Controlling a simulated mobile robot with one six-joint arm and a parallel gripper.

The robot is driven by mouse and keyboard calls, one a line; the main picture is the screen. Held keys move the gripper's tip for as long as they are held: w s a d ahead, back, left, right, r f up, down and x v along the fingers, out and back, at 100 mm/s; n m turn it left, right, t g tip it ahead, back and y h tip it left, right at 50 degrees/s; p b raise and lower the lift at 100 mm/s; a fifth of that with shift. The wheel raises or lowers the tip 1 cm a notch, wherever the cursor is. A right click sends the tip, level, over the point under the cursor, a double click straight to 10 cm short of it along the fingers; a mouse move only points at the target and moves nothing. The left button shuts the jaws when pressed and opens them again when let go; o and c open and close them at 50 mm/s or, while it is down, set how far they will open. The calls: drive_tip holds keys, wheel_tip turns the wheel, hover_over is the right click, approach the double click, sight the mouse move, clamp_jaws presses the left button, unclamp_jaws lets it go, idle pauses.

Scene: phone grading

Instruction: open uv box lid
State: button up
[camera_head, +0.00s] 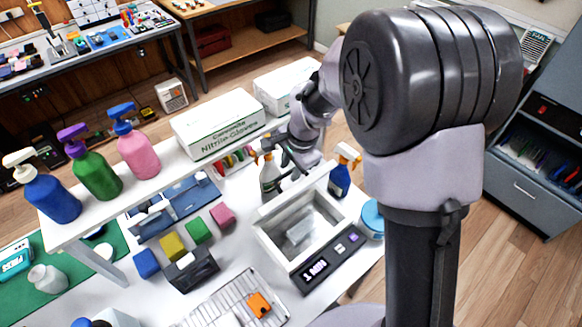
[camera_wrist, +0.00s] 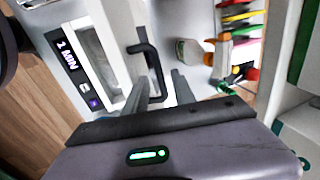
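The UV box (camera_head: 268,236) is a white box with a dark control panel (camera_head: 332,262) reading "1 MIN"; the panel also shows in the wrist view (camera_wrist: 67,55). Its inside is visible from above, with a pale flat item (camera_head: 299,232) in it. The lid (camera_head: 297,190) appears as a white slab raised roughly upright along the box's far edge. Its black bar handle (camera_wrist: 150,62) faces my gripper. My gripper (camera_wrist: 161,84) is behind the lid, fingers apart, with the handle's lower end close to the fingers. Contact cannot be told. In the head view my gripper (camera_head: 291,160) is partly hidden.
Two spray bottles, one whitish (camera_head: 269,177) and one blue (camera_head: 340,180), stand close to my gripper. Glove boxes (camera_head: 217,124) sit on the raised shelf behind. Coloured blocks (camera_head: 198,231) and a wire rack (camera_head: 232,302) lie left of and before the box.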

clamp_jaws()
idle(1.2)
